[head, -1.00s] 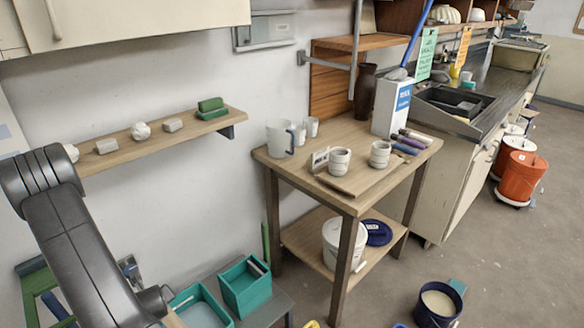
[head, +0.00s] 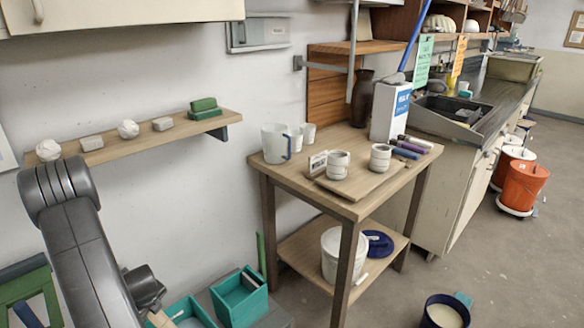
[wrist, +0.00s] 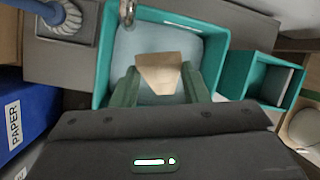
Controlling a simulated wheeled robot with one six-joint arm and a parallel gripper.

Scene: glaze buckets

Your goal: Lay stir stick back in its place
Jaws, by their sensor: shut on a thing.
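My gripper (wrist: 158,80) shows in the wrist view with its two green fingers shut on a flat, pale wooden stir stick (wrist: 158,70). The stick's broad end points away from the wrist, over a teal open bin (wrist: 102,75) with a pale bluish inside. I cannot tell whether the stick touches the bin's bottom. In the head view the stick (head: 160,319) shows as a small wooden piece beside the teal bin (head: 205,302), at the bottom edge. My fingers are hidden there.
A smaller teal bin (head: 240,297) stands right of the first. The wooden table (head: 350,200) carries cups and a pitcher (head: 275,143). A dark blue bucket (head: 443,312) stands on the floor. In the wrist view, a blue box marked PAPER (wrist: 30,115) is at left.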

